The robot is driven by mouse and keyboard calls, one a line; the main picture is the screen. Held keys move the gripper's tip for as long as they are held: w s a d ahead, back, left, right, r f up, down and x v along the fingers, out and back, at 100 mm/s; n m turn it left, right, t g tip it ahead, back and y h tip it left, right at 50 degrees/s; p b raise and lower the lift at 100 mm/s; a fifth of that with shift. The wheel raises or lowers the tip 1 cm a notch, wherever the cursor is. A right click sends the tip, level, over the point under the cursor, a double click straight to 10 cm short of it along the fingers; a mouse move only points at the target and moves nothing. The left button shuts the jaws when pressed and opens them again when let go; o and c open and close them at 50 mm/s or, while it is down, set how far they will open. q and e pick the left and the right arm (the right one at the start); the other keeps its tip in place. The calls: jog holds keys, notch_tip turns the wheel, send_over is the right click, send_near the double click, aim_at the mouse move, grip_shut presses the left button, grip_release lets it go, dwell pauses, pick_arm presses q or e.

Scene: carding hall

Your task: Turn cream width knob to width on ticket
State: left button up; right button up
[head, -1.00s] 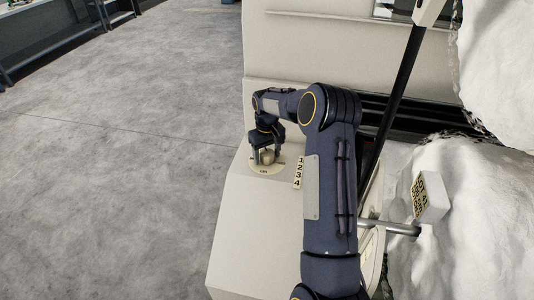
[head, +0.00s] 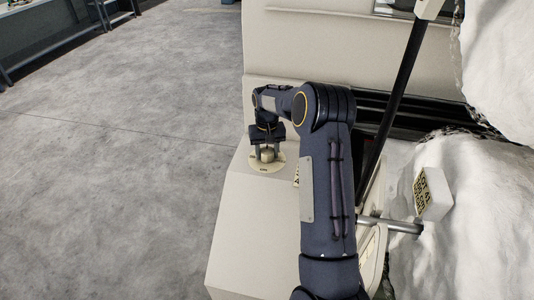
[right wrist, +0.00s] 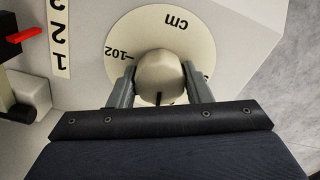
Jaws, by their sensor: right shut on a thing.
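The cream knob (head: 267,155) sits on a round pale dial plate (head: 272,168) on top of the cream machine housing. In the right wrist view the knob (right wrist: 160,70) has a dark line at its near edge, and the dial (right wrist: 125,38) shows "cm" and a "102" mark; other marks are hidden. My right gripper (right wrist: 158,80) is shut on the knob, one finger on each side; it also shows in the head view (head: 267,152). The ticket (head: 431,190) is a pale block with black print starting "LOT 41"; its lower lines are too small to read surely. My left gripper is not in view.
A number strip (right wrist: 58,38) lies beside the dial, with a red-tipped part (right wrist: 24,35) beyond it. White fibre heaps (head: 480,210) and a dark slanting bar (head: 393,95) stand to the right. Open grey floor (head: 120,190) lies left.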

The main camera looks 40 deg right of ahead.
aim_at(267, 150)
jog(key=m, duration=0.3)
jog(key=shift+m, duration=0.4)
jog(key=m, duration=0.4)
jog(key=shift+b, duration=0.35)
jog(key=shift+m, duration=0.3)
jog(key=o, duration=1)
jog(key=shift+r, duration=0.1)
jog(key=shift+r+b, duration=0.4)
jog(key=shift+r, duration=3.45)
